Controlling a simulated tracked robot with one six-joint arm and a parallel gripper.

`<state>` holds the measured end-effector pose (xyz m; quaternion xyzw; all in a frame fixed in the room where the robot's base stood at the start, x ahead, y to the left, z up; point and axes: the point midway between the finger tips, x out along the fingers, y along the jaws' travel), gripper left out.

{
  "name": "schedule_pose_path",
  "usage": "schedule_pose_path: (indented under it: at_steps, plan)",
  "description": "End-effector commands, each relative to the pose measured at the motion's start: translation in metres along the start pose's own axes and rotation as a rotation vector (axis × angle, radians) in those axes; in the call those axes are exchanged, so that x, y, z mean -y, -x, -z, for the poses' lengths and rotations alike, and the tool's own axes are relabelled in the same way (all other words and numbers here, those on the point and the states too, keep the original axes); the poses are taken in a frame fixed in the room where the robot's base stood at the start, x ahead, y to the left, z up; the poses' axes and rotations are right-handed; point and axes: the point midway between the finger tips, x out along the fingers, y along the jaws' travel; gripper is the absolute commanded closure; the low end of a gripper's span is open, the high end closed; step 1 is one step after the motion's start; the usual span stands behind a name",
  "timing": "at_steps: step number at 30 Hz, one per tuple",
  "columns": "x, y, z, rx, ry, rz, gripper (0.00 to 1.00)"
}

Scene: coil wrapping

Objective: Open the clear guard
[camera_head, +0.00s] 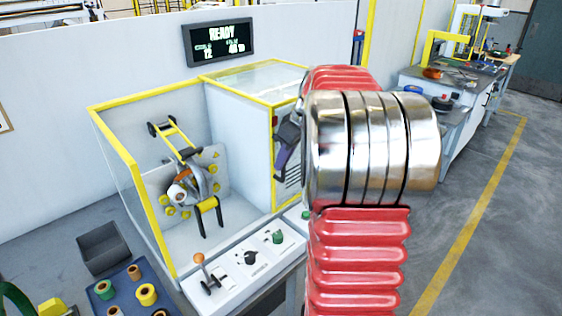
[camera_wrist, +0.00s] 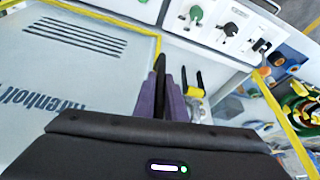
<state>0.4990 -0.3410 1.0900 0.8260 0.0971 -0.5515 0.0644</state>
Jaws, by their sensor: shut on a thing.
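The clear guard (camera_head: 119,140) is a see-through box side with a yellow frame around the left bay of the machine. Through it show a coil head (camera_head: 187,190) and a yellow bar with black legs (camera_head: 209,204). My gripper (camera_head: 279,176) is at the yellow edge between this bay and the right cabinet, partly hidden by my arm. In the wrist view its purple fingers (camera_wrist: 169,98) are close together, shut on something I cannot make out. The bar's black legs (camera_wrist: 199,79) show just to the right of the fingers.
A control panel (camera_head: 245,262) with a lever and knobs runs along the front. A grey bin (camera_head: 103,248) and a blue tray (camera_head: 122,298) of spools stand at left. The lettered panel (camera_wrist: 75,85) is close to my gripper. A screen (camera_head: 218,42) reads READY.

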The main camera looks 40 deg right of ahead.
Motion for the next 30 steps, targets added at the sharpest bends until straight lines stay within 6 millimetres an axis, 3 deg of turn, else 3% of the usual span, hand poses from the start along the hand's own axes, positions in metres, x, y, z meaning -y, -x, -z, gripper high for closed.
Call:
schedule_pose_path:
  at_steps: [9, 19, 23, 30]
  plan:
    - [0.001, 0.000, -0.001, 0.002, 0.001, 0.001, 0.70]
    - [0.001, 0.004, 0.000, 0.001, 0.001, 0.001, 0.70]
    - [0.000, 0.015, 0.000, 0.000, 0.001, 0.000, 0.70]
    - [0.000, 0.052, 0.000, 0.000, 0.001, -0.001, 0.70]
